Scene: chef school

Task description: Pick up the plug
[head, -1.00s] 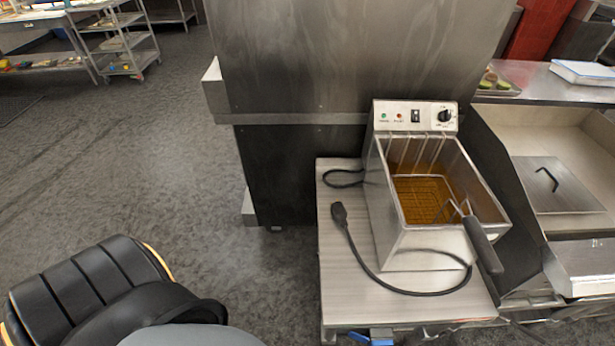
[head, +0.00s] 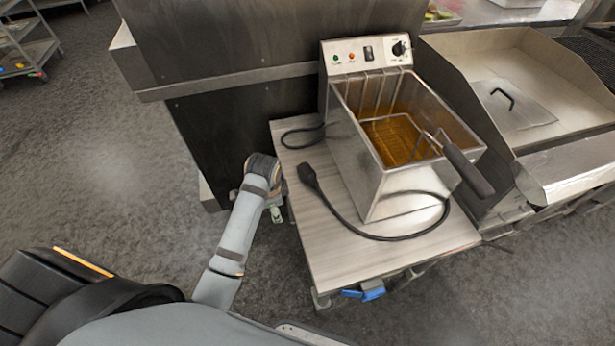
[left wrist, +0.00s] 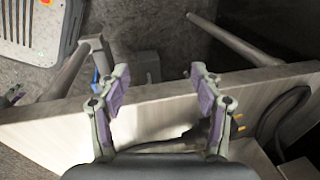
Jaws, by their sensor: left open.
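The black plug (head: 307,174) lies on the left part of the light wood-grain table top (head: 330,235), its cord curving around the fryer's front. My left gripper (head: 276,204) is at the table's left edge, just left of the plug, and is partly hidden by its own wrist in the head view. In the left wrist view the left gripper (left wrist: 160,85) is open, with nothing between its purple-padded fingers. There the dark plug (left wrist: 194,134) lies on the table behind the right-hand finger, which partly hides it; yellowish prongs show beyond that finger. My right gripper is not in view.
A steel fryer (head: 400,140) with oil and a handled basket stands on the table, right of the plug. A dark steel cabinet (head: 235,125) stands behind the table's left side. Blue parts (head: 365,291) show below the front edge. Open floor lies to the left.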

